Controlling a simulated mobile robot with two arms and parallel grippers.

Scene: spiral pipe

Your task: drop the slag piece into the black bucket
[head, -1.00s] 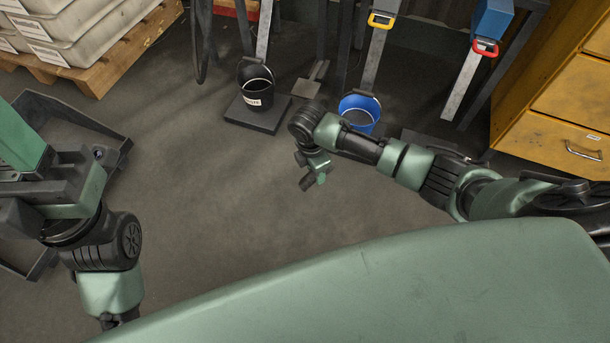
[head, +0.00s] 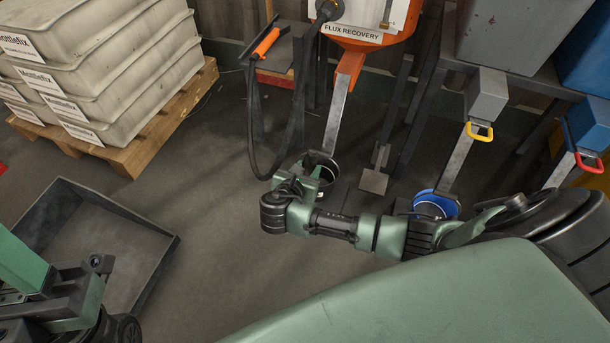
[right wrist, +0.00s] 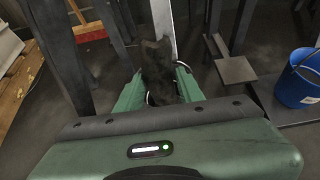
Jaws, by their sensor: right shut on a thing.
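The black bucket (head: 330,167) stands on the floor near the middle of the head view, partly hidden by my right gripper (head: 308,172). The gripper is at the bucket's opening in that view; its exact height above the rim is unclear. In the right wrist view, my right gripper (right wrist: 160,88) is shut on the slag piece (right wrist: 157,65), a dark, rough lump between the green fingers. Pale arcs of the bucket rim show beside the fingers. The slag piece cannot be made out in the head view.
A blue bucket (head: 437,204) stands right of the black one, partly behind my right arm. An orange hopper marked FLUX RECOVERY (head: 352,40) has a chute above the black bucket. A black hose (head: 256,130) hangs beside it.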

